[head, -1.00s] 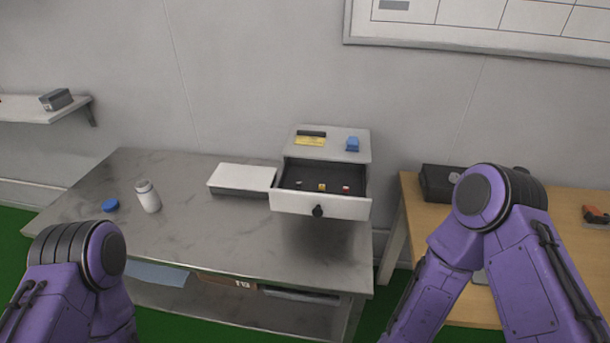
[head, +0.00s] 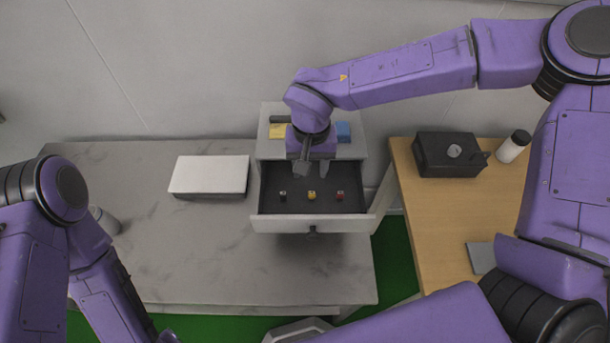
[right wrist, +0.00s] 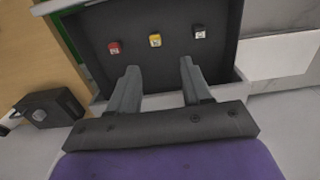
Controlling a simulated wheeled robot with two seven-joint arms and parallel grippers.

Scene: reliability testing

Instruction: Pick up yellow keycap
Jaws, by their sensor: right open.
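The yellow keycap (head: 311,196) lies in the open drawer (head: 290,222), between a black keycap (head: 282,196) on the left and a red keycap (head: 340,196) on the right. My right gripper (head: 311,172) is open and empty over the back of the drawer, behind the keycaps. In the right wrist view the yellow keycap (right wrist: 155,41) shows beyond and roughly between the two open fingers (right wrist: 158,80), apart from them. The red keycap (right wrist: 114,47) and black keycap (right wrist: 199,32) lie to either side. My left arm shows at the left; its gripper is out of view.
The drawer unit (head: 268,150) carries a yellow item (head: 278,131) and a blue item (head: 343,131) on top. A white box (head: 209,175) lies to its left on the grey table (head: 180,260). A black box (head: 446,155) and white bottle (head: 513,146) stand on the wooden table at right.

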